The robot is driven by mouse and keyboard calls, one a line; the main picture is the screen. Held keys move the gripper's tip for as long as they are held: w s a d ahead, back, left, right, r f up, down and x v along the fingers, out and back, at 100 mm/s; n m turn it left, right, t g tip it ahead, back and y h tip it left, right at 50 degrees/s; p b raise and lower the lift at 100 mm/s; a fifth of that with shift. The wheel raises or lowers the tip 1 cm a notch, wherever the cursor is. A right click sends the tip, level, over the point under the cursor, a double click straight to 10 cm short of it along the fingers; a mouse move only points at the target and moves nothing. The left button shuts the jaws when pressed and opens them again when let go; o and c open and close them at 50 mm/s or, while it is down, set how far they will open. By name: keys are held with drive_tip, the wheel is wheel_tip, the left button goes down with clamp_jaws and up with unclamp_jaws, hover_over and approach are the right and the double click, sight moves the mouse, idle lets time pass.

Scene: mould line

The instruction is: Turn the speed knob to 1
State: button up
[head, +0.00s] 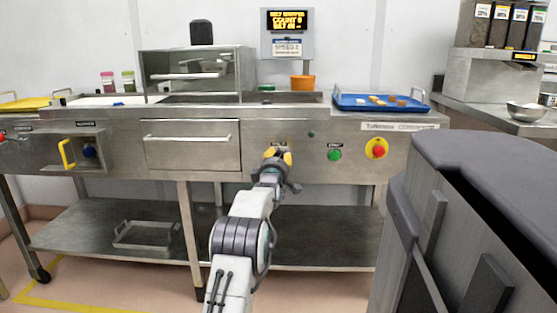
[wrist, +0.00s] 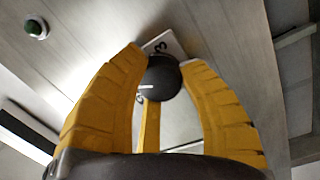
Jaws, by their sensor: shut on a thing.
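The speed knob (wrist: 163,78) is a dark round knob with a short white mark, on a pale label plate (wrist: 171,46) on the steel front panel. A "3" shows on the plate just above the knob; the other figures are hidden or unreadable. In the head view my gripper (head: 278,157) is at the panel's front and hides the knob. The display (head: 287,20) above the line shows amber text, with "COUNT 0" on its middle row.
Right of my gripper on the panel are a green button (head: 335,155) and a red stop button (head: 377,149) on yellow. A small green indicator (head: 311,134) sits above. A steel drawer (head: 192,145) is to the left. A dark grey bulky body (head: 480,190) fills the right foreground.

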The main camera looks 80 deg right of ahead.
drive_tip(key=shift+w+r, duration=0.2)
drive_tip(key=shift+w, duration=0.1)
drive_tip(key=o, duration=0.9)
drive_tip(key=shift+w, duration=0.1)
drive_tip(key=o, duration=0.3)
drive_tip(key=shift+f, duration=0.2)
drive_tip(key=shift+s, duration=0.2)
drive_tip(key=a, duration=1.2)
drive_tip(key=shift+f, duration=0.2)
